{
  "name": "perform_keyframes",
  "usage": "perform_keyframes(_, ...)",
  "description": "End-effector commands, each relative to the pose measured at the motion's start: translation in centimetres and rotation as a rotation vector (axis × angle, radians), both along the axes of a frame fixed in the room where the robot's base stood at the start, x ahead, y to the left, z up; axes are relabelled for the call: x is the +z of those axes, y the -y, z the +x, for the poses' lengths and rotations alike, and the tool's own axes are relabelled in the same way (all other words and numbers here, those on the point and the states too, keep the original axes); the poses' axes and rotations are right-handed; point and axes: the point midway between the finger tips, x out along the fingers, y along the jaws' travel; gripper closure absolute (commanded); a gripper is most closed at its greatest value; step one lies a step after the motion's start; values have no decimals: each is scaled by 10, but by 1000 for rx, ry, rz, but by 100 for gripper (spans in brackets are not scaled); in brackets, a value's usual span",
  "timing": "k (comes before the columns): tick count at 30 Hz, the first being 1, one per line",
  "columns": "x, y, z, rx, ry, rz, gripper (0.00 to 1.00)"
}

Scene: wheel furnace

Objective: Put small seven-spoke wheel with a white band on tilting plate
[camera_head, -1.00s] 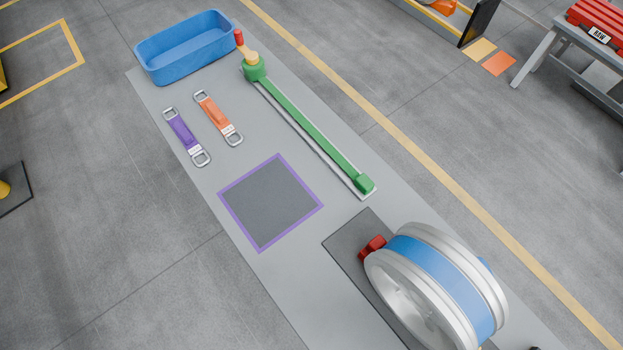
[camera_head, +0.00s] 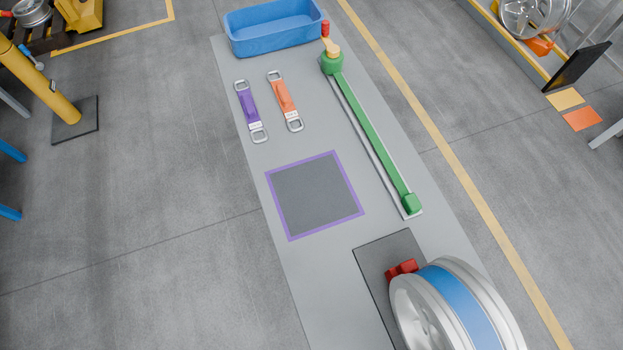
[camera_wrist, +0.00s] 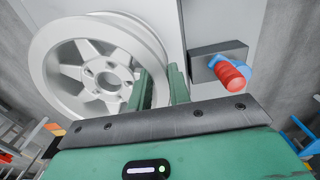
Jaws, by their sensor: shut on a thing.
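In the wrist view a pale silver-white spoked wheel (camera_wrist: 66,66) fills the upper left, its spoked face partly turned to the camera. My gripper (camera_wrist: 160,82) is at its right edge, with the two green fingers at the rim, shut on the wheel. I cannot count its spokes surely, and no coloured band shows on it. My gripper is not in the head view. I cannot identify the tilting plate surely in either view.
A dark box with a red knob (camera_wrist: 231,75) is just right of the fingers. In the head view a blue-banded wheel (camera_head: 455,315) stands on a dark plate by a red block (camera_head: 402,270). A purple-framed square (camera_head: 316,195) is empty. A blue bin (camera_head: 272,38) stands behind.

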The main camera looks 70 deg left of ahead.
Motion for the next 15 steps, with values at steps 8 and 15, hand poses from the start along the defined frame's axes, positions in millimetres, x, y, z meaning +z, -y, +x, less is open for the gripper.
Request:
perform_keyframes(8,-3,1,1,0,3,-2,100)
perform_keyframes(15,-6,1,1,0,3,-2,100)
